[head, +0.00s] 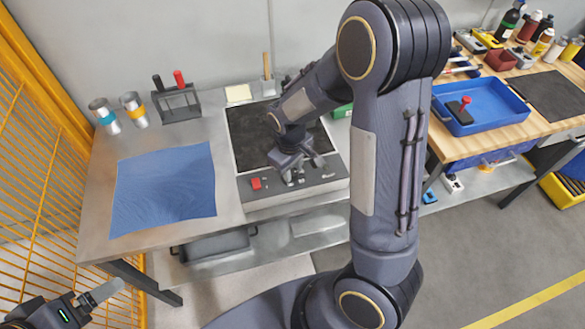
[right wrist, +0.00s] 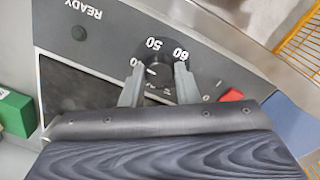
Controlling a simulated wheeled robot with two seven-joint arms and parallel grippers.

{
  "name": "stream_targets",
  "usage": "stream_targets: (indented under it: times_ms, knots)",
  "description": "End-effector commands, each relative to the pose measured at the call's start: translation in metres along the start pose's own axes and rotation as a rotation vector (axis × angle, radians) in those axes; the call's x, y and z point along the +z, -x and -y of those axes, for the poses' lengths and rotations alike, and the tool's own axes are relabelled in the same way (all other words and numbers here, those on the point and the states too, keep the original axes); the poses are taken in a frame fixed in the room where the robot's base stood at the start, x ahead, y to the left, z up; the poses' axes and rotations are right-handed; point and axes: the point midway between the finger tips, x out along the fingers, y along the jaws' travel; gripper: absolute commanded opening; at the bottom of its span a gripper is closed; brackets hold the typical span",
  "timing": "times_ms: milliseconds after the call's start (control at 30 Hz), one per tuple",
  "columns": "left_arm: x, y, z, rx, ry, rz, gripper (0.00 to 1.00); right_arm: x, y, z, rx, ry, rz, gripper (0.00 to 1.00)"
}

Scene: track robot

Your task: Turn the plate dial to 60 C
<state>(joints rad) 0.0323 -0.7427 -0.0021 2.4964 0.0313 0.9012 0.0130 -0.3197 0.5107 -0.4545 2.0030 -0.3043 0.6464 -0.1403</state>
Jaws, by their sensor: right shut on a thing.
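The hot plate (head: 247,150) stands on the bench with a dark top and a grey front panel. My right gripper (head: 297,178) reaches down to that panel. In the right wrist view its two fingers (right wrist: 159,84) are closed on the sides of the black dial (right wrist: 157,74). The dial's white mark points up-left, towards a partly hidden number ending in 0. The 50 (right wrist: 153,44) and the 60 (right wrist: 181,54) show further round to the right. My left gripper (head: 95,301) is at the lower left, away from the bench; its jaw opening is unclear.
A red switch (head: 256,183) sits on the panel left of the dial. A blue cloth (head: 165,187) lies on the bench at left, with two metal cups (head: 104,115) behind it. A yellow mesh fence (head: 35,150) borders the left. A blue tray (head: 485,105) is on the right-hand table.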

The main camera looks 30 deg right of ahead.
Motion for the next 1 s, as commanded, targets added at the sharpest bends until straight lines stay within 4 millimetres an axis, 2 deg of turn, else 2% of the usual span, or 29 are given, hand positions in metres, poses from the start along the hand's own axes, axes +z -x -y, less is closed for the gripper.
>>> stream_targets:
  times_ms: [1000]
  knots:
    - [-0.007, 0.013, -0.006, 0.000, 0.000, 0.000, 0.85, -0.002, 0.002, -0.002, 0.002, -0.963, 0.047, 0.05]
